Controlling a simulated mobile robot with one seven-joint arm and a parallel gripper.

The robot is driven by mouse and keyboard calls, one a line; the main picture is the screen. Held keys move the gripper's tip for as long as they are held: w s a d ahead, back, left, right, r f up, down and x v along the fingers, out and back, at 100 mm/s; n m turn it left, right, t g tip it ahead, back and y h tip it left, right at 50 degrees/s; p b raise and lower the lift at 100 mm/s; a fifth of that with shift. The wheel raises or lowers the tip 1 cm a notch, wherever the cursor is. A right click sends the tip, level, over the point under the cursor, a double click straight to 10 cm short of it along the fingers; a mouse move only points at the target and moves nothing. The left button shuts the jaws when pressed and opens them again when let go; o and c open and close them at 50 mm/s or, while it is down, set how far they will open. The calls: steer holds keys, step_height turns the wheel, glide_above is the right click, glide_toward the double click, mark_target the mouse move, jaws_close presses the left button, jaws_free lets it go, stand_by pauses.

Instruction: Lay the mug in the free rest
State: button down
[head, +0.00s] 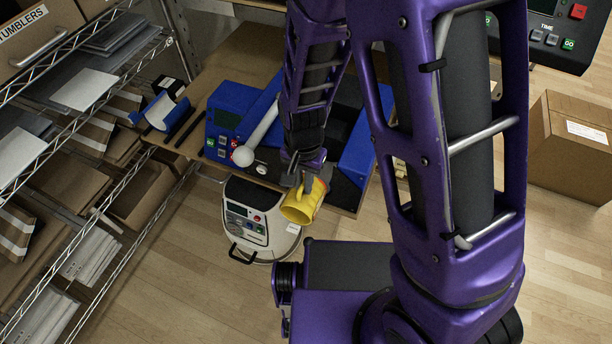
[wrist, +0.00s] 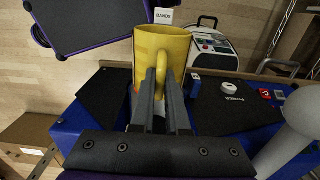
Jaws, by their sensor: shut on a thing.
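The yellow mug (head: 303,203) hangs tilted at the front edge of the table in the head view. In the wrist view the mug (wrist: 170,42) is in front of my fingers, with its handle between them. My gripper (head: 305,180) is shut on the mug's handle, and its fingers (wrist: 160,92) also show in the wrist view. A blue trough-shaped rest (head: 177,119) stands on the table at the left in the head view and looks empty. My arm hides part of the table, so I cannot tell whether another rest stands there.
A blue press (head: 231,101) with a white ball-ended lever (head: 262,132) stands right of the rest. A white rounded machine (head: 255,208) is on the floor below the mug. Wire shelving (head: 110,75) stands at the left, a cardboard box (head: 572,145) at the right.

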mark_target(299, 192)
steer(key=shift+s+a, duration=0.25)
steer(key=shift+s, duration=0.4)
steer(key=shift+s+a, duration=0.2)
steer(key=shift+s, duration=0.4)
steer(key=shift+r+p, duration=0.2)
steer(key=shift+p, duration=0.1)
steer(key=shift+r+p, duration=0.85)
steer(key=shift+r, duration=1.5)
steer(key=c, duration=1.5)
jaws_free()
jaws_close()
